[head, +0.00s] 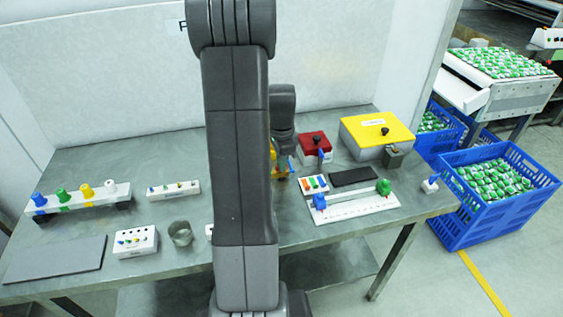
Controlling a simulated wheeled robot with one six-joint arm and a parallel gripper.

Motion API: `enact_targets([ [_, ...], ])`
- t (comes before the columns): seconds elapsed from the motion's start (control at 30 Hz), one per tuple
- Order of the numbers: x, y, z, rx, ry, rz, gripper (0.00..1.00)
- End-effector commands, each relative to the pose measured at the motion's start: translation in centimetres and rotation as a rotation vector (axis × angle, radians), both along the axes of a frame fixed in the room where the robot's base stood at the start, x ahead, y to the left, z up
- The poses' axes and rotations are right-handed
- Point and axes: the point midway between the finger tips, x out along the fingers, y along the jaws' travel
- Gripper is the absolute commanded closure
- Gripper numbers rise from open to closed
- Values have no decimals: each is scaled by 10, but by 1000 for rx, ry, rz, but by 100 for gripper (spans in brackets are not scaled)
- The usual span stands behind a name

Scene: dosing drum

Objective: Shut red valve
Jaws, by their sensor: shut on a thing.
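A red box (313,142) with a black knob on top and a blue piece on its front stands at the back of the table. A red valve as such is not clear; this box is the clearest red thing. My gripper (283,166) is low over the table, left of the red box and apart from it. My arm hides much of the gripper. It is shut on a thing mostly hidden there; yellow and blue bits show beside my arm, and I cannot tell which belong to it.
A yellow-topped box (377,131) stands right of the red one. A white rail (352,204) with blue and green pieces lies in front. Left are a rack of coloured pegs (80,201), a metal cup (181,234) and a grey plate (55,259). Blue crates (487,213) stand right of the table.

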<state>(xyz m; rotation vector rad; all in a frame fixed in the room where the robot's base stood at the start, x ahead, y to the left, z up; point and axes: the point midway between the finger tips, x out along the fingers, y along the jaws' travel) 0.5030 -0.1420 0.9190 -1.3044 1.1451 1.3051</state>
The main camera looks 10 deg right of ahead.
Motion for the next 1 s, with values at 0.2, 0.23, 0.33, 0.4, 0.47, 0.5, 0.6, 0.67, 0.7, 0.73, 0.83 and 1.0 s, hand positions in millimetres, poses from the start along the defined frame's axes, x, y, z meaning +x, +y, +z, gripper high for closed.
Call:
enact_targets([
  [0.2, 0, 0, 0, 0, -1, 162, 100],
  [0.23, 1, 0, 0, 0, -1, 187, 100],
  [0.33, 1, 0, 0, 0, -1, 274, 100],
  [0.4, 1, 0, 0, -1, -2, 333, 100],
  [0.47, 1, 0, 0, -1, -2, 383, 100],
  [0.5, 1, 0, 0, 0, -2, 415, 100],
  [0.6, 1, 0, 0, 0, -2, 487, 100],
  [0.67, 1, 0, 0, 0, -2, 526, 100],
  [0.7, 1, 0, 0, 0, -2, 549, 100],
  [0.73, 1, 0, 0, 0, -2, 566, 100],
  [0.83, 1, 0, 1, 0, -2, 613, 100],
  [1.0, 1, 0, 1, -1, -2, 665, 100],
])
